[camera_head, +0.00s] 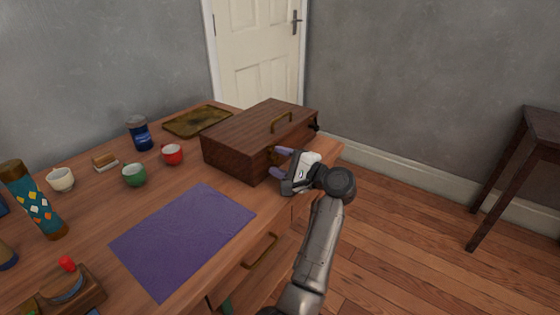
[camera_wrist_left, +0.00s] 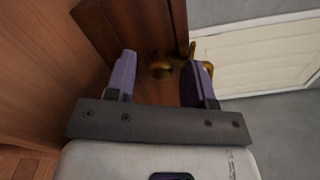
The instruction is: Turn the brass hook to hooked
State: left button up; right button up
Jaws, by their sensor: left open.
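In the left wrist view, a small curved brass piece (camera_wrist_left: 161,70), which looks like the hook, shows between the open fingers (camera_wrist_left: 161,75) against the dark wood (camera_wrist_left: 135,35). I cannot tell whether the fingers touch it or how it is turned. The hook cannot be made out in the head view. My right gripper is not in view.
A purple mat (camera_head: 185,238) lies in front of the box. A red mug (camera_head: 172,155), a green mug (camera_head: 134,175), a blue can (camera_head: 140,135) and a tray (camera_head: 197,121) stand left of it. A drawer handle (camera_head: 260,252) sticks out below the table edge.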

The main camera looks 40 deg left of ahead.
pick_arm(q)
jog(key=d+p, duration=0.4)
jog(key=d, duration=0.9)
jog(key=shift+w+d+p, duration=0.3)
jog(key=shift+w+p, duration=0.05)
jog(key=shift+w, duration=0.05)
jog(key=shift+r, duration=0.1)
